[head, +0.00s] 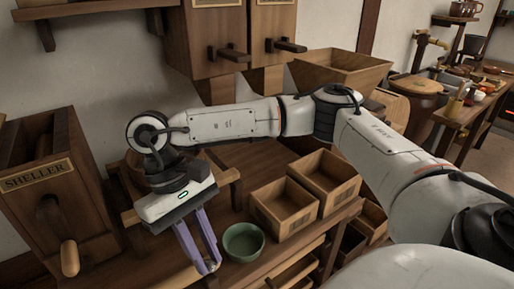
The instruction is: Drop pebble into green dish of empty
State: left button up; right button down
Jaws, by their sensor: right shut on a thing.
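The green dish (243,252) is a small round bowl on the wooden bench, just right of my right gripper. Its visible inside looks bare. My right gripper (210,266) reaches in from the right and points down, with long purple fingers. Its fingertips are shut on the pebble, which is tiny here and mostly hidden between them. The tips show beside the dish's left side in the picture, not over its opening; their height above the bench is hard to tell. My left gripper is out of view.
Two open wooden boxes (283,214) stand right of the dish. A wooden sheller (45,180) with a handle stands at the left. Wooden hoppers with levers hang on the wall behind. A cluttered side table (465,112) is at the far right.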

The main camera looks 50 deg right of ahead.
aim_at(252, 246)
jog(key=z, duration=1.95)
jog(key=k, duration=0.4)
jog(key=u, duration=0.55)
jog(key=i, duration=0.5)
jog(key=z, duration=0.05)
jog(key=k, duration=0.55)
jog(key=z, duration=1.85)
jog(key=i, duration=1.3)
jog(key=u, duration=2.55)
